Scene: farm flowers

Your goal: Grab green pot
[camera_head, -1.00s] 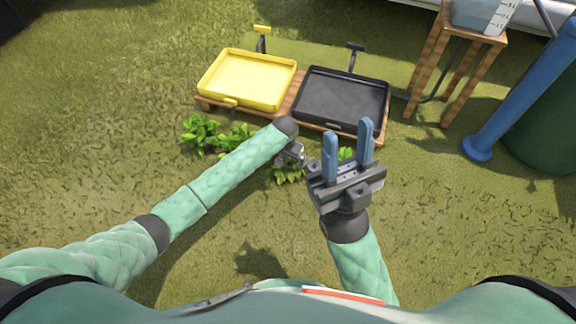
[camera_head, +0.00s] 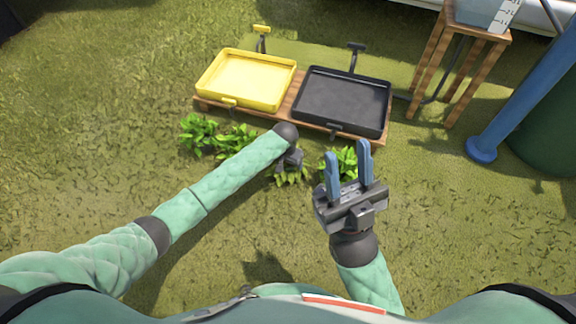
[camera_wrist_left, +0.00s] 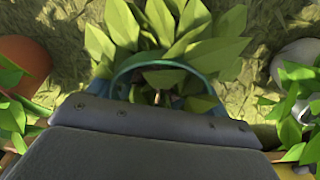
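In the left wrist view, a teal-green curved rim (camera_wrist_left: 165,65), seemingly the green pot's, shows just beyond my gripper's dark body. Leaves (camera_wrist_left: 185,30) spread above and behind it. The pot's lower part is hidden by the gripper. My left gripper (camera_head: 290,160) points down at a leafy plant (camera_head: 292,177) in the head view, right over or against it. Its fingertips are hidden, so I cannot tell whether it is around the pot. My right gripper (camera_head: 349,166) is open and empty, its two blue fingers apart, in front of another plant (camera_head: 340,158).
An orange-brown pot (camera_wrist_left: 22,65) stands left of the green one and a pale grey pot (camera_wrist_left: 297,60) right. A yellow tray (camera_head: 245,80) and a black tray (camera_head: 342,100) sit on a wooden board behind the plants. A wooden stand (camera_head: 425,80) and blue pipe (camera_head: 520,95) are at right.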

